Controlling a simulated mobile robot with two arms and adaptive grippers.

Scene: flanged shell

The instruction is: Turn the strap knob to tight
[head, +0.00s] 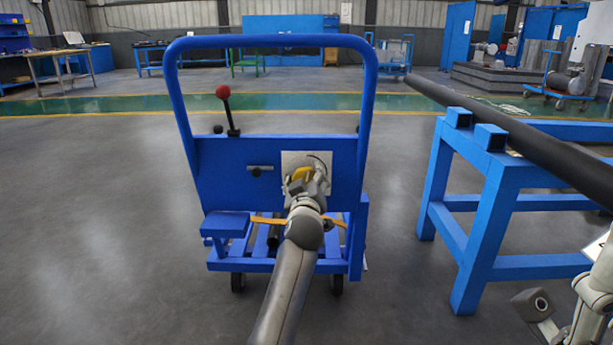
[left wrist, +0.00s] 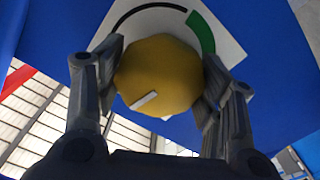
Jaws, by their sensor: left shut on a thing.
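The yellow knob (head: 300,174) is on a white dial plate (head: 291,159) on the blue panel of the cart. In the left wrist view the knob (left wrist: 160,72) is many-sided and bears a white mark low on its left side. The plate (left wrist: 228,62) has a black arc at the top and a green band at upper right; the white mark is away from the green band. My left gripper (head: 308,182) is shut on the knob, with one finger on each side in the left wrist view (left wrist: 160,85). The gripper hides part of the plate in the head view.
The blue cart (head: 230,170) has a tall hoop handle and a red-topped lever (head: 224,93). An orange strap (head: 268,221) crosses its lower part. A blue stand (head: 480,205) carrying a long dark pipe (head: 520,130) is to the right. The floor at left is clear.

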